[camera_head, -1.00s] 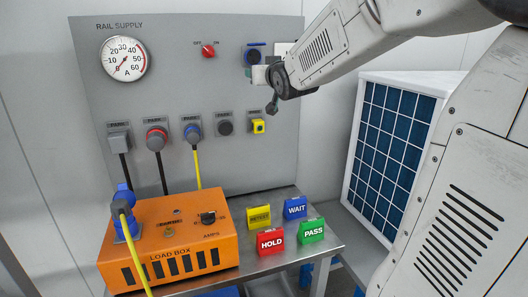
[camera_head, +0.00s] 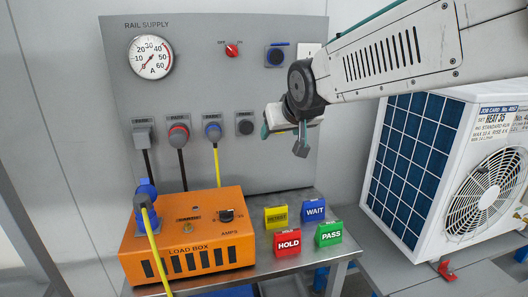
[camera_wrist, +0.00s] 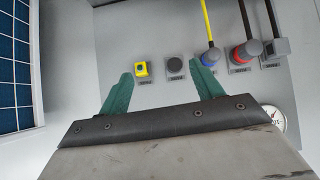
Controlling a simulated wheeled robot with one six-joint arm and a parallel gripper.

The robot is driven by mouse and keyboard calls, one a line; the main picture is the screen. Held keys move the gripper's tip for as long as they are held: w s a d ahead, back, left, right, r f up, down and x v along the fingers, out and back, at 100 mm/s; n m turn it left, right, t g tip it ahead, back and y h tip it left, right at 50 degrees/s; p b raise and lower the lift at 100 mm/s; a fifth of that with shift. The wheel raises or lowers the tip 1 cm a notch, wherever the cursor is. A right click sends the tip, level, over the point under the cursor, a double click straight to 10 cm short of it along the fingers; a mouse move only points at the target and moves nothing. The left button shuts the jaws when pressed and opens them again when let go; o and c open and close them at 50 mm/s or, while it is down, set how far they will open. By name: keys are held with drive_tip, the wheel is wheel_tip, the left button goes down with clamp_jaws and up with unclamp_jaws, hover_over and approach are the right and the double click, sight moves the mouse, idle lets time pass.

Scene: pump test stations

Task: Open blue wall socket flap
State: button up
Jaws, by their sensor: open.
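The blue wall socket (camera_head: 276,56) is at the upper right of the grey panel in the head view. Its round dark face shows, and its blue flap (camera_head: 279,44) appears as a thin strip sticking out along the top, so it looks raised. My gripper (camera_head: 284,140) is below and right of the socket, clear of it, pointing at the lower panel. In the wrist view my gripper (camera_wrist: 162,80) has its two green fingers wide apart with nothing between them. The socket is not visible in the wrist view.
A yellow button box (camera_wrist: 141,68), a grey socket (camera_wrist: 176,66), a blue plug (camera_wrist: 209,56) and a red plug (camera_wrist: 245,52) line the panel. Below stand an orange load box (camera_head: 190,243) and several coloured signs. A fan unit (camera_head: 440,165) stands at right.

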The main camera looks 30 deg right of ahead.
drive_tip(key=s+a+f+g, duration=0.2)
drive_tip(key=s+f, duration=0.1)
drive_tip(key=s, duration=0.2)
drive_tip(key=shift+s+a+n+y, duration=0.2)
drive_tip(key=shift+a+n+y, duration=0.1)
drive_tip(key=shift+a, duration=0.05)
